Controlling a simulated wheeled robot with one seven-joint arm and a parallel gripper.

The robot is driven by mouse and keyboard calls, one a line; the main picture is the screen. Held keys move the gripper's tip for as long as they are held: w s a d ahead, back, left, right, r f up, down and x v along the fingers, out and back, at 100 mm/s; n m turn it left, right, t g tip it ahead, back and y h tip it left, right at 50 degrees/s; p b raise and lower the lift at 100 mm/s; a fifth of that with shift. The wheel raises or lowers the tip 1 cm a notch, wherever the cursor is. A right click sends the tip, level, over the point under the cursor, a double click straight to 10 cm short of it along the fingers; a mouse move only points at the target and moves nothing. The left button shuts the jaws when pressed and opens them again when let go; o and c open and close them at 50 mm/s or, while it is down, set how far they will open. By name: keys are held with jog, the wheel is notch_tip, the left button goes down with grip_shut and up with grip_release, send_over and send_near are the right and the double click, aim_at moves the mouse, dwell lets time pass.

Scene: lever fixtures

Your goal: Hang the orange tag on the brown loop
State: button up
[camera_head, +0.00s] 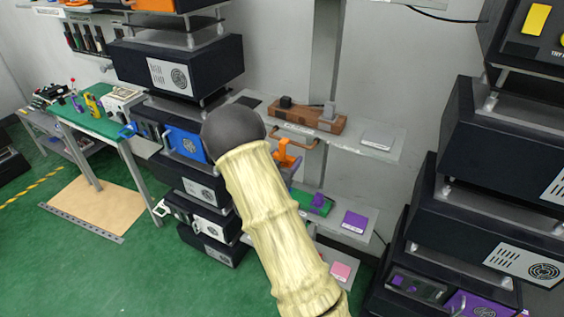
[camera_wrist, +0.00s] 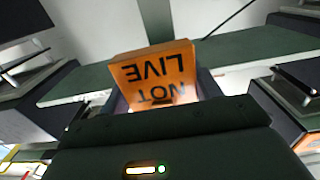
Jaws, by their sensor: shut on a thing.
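The orange tag (camera_wrist: 155,78) fills the middle of the wrist view, its words "NOT LIVE" upside down. My gripper (camera_wrist: 160,100) is shut on it. In the head view, an orange hooked piece (camera_head: 286,152) shows just right of my arm and appears to be the tag. It is at the brown loop (camera_head: 297,136), which sticks out from the front of a brown block on the upper shelf. I cannot tell whether the tag touches the loop or is around it. My arm hides the gripper's fingers and part of the tag in the head view.
The brown block (camera_head: 318,120) carries small grey and black parts. Lower shelves hold a purple block (camera_head: 354,221) and a pink block (camera_head: 341,271). Dark equipment stacks stand left (camera_head: 178,68) and right (camera_head: 505,180).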

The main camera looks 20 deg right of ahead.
jog(key=w+d, duration=0.1)
jog(key=w+d+f, duration=0.1)
jog(key=shift+w+d, duration=0.1)
jog(key=shift+d, duration=0.3)
dwell(0.5)
jog(key=o, duration=1.1)
jog(key=shift+c, duration=0.2)
jog(key=b+v, duration=0.6)
jog(key=v, duration=1.1)
jog(key=shift+b, duration=0.4)
jog(key=shift+a+f, duration=0.1)
